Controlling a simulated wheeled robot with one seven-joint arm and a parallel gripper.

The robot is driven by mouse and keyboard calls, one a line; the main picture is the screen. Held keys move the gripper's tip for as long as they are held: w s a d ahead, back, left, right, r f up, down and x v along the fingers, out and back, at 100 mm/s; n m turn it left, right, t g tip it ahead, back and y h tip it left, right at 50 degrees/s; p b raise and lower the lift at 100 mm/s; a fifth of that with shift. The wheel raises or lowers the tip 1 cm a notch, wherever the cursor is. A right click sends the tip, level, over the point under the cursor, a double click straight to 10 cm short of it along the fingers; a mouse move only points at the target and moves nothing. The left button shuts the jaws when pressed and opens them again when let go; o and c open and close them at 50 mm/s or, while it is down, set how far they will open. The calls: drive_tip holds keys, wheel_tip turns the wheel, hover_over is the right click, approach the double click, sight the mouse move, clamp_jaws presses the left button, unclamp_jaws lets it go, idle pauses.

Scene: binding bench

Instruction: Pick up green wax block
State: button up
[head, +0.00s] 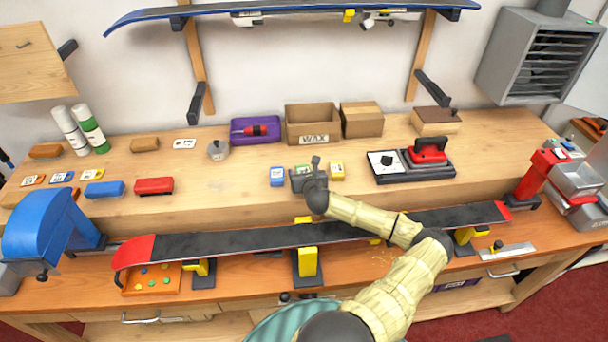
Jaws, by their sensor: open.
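My gripper (304,180) is low over the raised back shelf of the bench, between a small blue block (277,177) and a small yellow block (337,172), both with white labels. The gripper covers the spot between these two, so anything there is mostly hidden. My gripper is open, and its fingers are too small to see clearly.
A ski (220,243) lies across yellow-topped supports in front, below my arm. Behind are a cardboard WAX box (313,125) and a purple case (255,130). A red iron (428,151) stands right; a blue block (104,189) and red block (154,186) lie left.

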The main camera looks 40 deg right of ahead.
sight(304, 171)
drive_tip(key=shift+c, duration=0.5)
drive_tip(key=c, duration=1)
wheel_tip(304, 171, up, 10)
drive_tip(key=shift+r+b, duration=0.1)
drive_tip(key=shift+b, duration=0.75)
